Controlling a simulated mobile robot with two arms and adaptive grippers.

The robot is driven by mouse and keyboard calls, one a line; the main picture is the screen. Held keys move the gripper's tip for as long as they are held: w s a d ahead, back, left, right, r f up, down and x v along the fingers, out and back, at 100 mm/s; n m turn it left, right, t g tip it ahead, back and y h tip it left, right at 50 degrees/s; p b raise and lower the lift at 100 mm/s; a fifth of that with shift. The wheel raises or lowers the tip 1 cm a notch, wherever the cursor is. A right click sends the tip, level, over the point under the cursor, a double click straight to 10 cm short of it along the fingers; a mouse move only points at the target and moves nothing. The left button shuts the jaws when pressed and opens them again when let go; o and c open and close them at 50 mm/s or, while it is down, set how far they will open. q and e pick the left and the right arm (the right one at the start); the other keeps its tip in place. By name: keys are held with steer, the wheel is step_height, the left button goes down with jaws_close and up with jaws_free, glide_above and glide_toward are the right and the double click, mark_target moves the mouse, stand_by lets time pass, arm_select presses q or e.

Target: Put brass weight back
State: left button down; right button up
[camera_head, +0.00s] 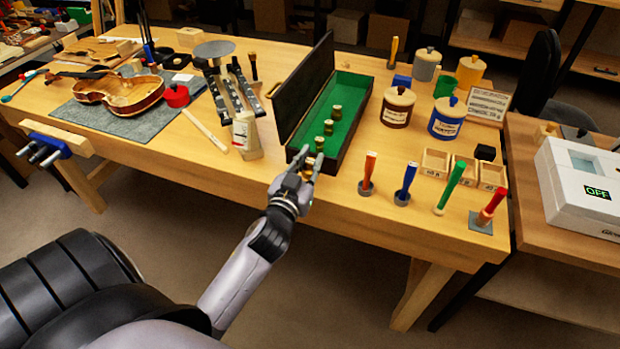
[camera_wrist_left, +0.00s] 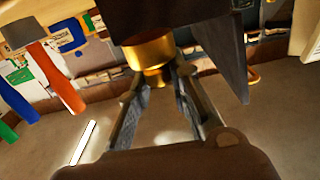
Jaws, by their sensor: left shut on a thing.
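My left gripper (camera_head: 297,172) is at the near end of the long dark case (camera_head: 345,154), at the bench's front edge. In the left wrist view its fingers (camera_wrist_left: 158,84) are shut on a brass weight (camera_wrist_left: 148,54), gripping the weight's narrow knob. The weight's wide body is beside the dark case wall (camera_wrist_left: 226,50). Whether it touches the case I cannot tell. The case is open, with green lining (camera_head: 347,98). In the head view the held weight is mostly hidden by the gripper. My right gripper is not in view.
The case lid (camera_head: 305,88) stands up on the left. Right of the case are lidded jars (camera_head: 397,106), small wooden boxes (camera_head: 435,162) and upright colored handles (camera_head: 406,180). A violin (camera_head: 120,92) lies on a grey mat to the left. A white scale (camera_head: 580,185) sits far right.

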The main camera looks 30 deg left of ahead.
mark_target(310, 176)
arm_select(q)
steer(key=shift+f+b, duration=0.6)
steer(key=shift+f, duration=1.7)
steer(key=shift+f, duration=0.2)
steer(key=c, duration=1.5)
jaws_free()
